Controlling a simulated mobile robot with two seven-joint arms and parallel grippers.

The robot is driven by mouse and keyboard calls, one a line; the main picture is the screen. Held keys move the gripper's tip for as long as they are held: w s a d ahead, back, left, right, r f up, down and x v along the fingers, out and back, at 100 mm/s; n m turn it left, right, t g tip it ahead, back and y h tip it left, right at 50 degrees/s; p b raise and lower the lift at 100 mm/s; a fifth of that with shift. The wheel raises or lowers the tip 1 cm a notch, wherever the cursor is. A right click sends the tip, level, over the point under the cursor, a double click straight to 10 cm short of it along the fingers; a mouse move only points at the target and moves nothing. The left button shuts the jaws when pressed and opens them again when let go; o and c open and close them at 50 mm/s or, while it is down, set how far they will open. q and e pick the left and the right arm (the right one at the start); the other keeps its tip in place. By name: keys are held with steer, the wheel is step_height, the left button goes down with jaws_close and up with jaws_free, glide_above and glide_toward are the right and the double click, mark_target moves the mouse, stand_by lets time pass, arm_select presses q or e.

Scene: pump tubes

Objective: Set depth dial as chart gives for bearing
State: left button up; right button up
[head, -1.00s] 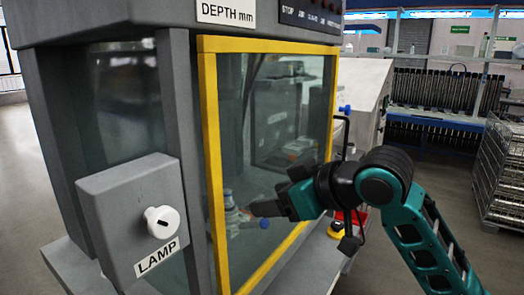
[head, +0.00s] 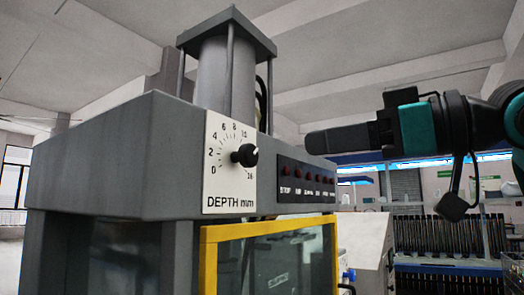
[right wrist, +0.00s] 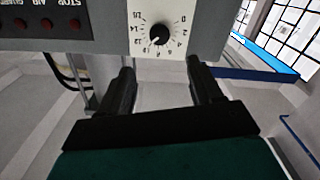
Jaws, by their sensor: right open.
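The depth dial is a black knob (head: 244,155) on a white plate (head: 214,185) marked DEPTH mm, with a number scale around it. The knob also shows in the right wrist view (right wrist: 160,34), where the plate appears upside down. A small pale mark shows on the knob, but I cannot read its exact setting. My right gripper (head: 308,142) is in front of the machine, right of the dial in the head view. In the right wrist view its fingers (right wrist: 160,75) are open and empty, with the dial beyond them and apart. No chart shows. My left gripper is out of view.
A dark panel with several red buttons (head: 302,178) sits right of the dial. A yellow-framed window (head: 209,262) is below. A grey cylinder between posts (head: 221,78) stands on top of the machine. Open air lies between gripper and dial.

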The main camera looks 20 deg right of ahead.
mark_target(252, 153)
steer(key=p+x, duration=0.1)
steer(key=x, duration=1)
steer(key=shift+w+a+p, duration=0.25)
steer(key=shift+w+p, duration=0.05)
steer(key=shift+p, duration=0.1)
steer(key=shift+f, duration=0.1)
steer(key=c, duration=1)
